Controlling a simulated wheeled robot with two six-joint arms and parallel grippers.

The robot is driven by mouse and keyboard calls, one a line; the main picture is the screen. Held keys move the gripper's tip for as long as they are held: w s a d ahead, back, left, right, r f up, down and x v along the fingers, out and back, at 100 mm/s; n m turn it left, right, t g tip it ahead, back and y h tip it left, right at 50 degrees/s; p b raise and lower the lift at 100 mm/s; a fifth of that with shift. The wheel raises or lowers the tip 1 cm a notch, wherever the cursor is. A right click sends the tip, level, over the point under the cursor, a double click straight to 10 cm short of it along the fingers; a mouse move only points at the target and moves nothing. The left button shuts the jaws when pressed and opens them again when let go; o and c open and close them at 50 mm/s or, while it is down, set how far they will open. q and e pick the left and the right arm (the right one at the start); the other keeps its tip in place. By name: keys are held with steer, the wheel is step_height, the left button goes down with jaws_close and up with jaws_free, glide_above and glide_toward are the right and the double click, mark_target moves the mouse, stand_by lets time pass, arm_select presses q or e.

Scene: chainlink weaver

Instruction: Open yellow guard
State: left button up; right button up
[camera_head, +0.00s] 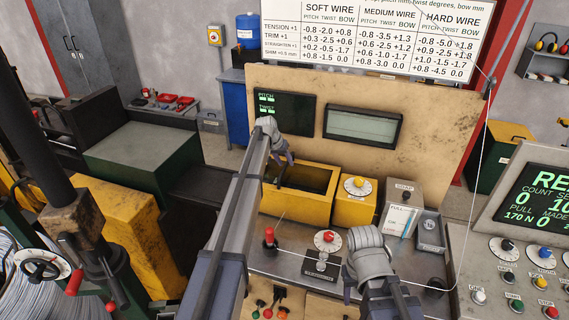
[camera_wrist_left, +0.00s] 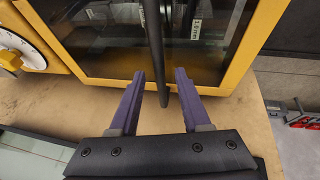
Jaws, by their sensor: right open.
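The yellow guard (camera_head: 326,216) is a yellow-framed box with a dark see-through window on the bench, and it looks closed. In the left wrist view its yellow frame (camera_wrist_left: 250,55) surrounds the window, and a black bar handle (camera_wrist_left: 154,35) stands in front. My left gripper (camera_head: 281,168) is at the guard's upper left. In the left wrist view my left gripper (camera_wrist_left: 160,76) has its purple fingers apart, with the bar's end between them and gaps on both sides. My right gripper (camera_head: 372,290) is low over the bench, away from the guard; its fingertips are partly hidden.
A yellow box with a dial (camera_head: 359,187) stands right of the guard. A red-knobbed lever (camera_head: 269,236) and a red-knobbed dial (camera_head: 327,239) are in front. A tan back panel (camera_head: 430,125) rises behind. A thin wire crosses the bench to the right.

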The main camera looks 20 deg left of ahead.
arm_select(q)
jaws_close()
stand_by(1.3)
